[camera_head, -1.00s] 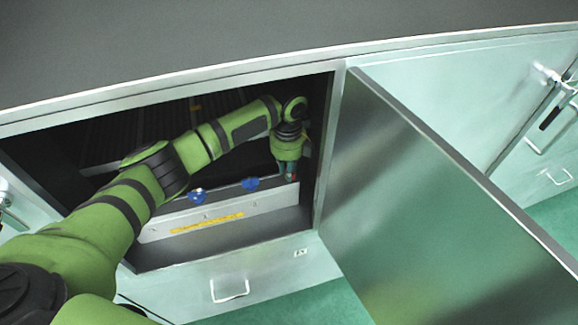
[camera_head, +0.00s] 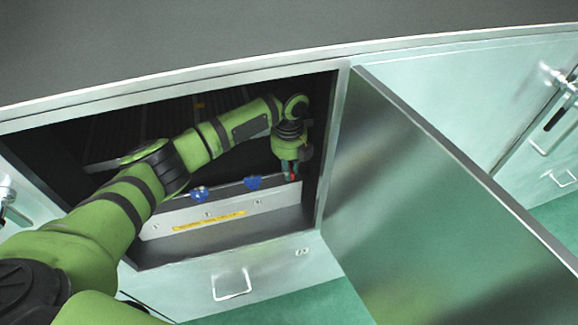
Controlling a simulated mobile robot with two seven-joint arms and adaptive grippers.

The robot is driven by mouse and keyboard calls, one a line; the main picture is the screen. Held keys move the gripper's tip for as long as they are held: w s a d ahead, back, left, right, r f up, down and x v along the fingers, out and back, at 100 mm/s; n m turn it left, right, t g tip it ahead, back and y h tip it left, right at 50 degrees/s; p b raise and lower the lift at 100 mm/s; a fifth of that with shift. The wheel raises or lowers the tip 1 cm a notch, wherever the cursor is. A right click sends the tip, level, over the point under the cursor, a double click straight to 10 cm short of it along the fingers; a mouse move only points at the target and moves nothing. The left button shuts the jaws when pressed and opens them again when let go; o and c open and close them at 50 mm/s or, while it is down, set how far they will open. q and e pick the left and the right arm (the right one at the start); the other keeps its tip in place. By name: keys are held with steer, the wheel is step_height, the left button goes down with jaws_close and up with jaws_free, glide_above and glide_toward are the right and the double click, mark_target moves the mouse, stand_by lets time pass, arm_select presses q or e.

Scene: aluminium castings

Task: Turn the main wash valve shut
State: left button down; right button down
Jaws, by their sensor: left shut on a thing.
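My left arm reaches into an open cabinet, and its gripper (camera_head: 290,171) points down at the right end of a pale panel. It is shut on a small red valve handle (camera_head: 292,177), of which only a sliver shows between and below the fingers. The handle's exact angle is hidden. I take this red handle for the main wash valve; no readable label confirms it. Two blue valve handles (camera_head: 199,194) (camera_head: 252,183) stand to its left along the top of the panel, apart from the gripper. My right gripper is not in view.
The steel cabinet door (camera_head: 430,210) stands open on the right, close to the gripper's side. The cabinet frame (camera_head: 330,150) borders the opening. The pale panel (camera_head: 215,213) carries a yellow label strip (camera_head: 209,221), too small to read. Green floor (camera_head: 285,308) lies below.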

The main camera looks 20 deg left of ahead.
arm_select(q)
steer(key=c, duration=1.1)
jaws_free()
steer(key=shift+c, duration=0.2)
step_height(320, 180, up, 8)
steer(key=shift+f, duration=0.2)
steer(key=shift+s, duration=0.1)
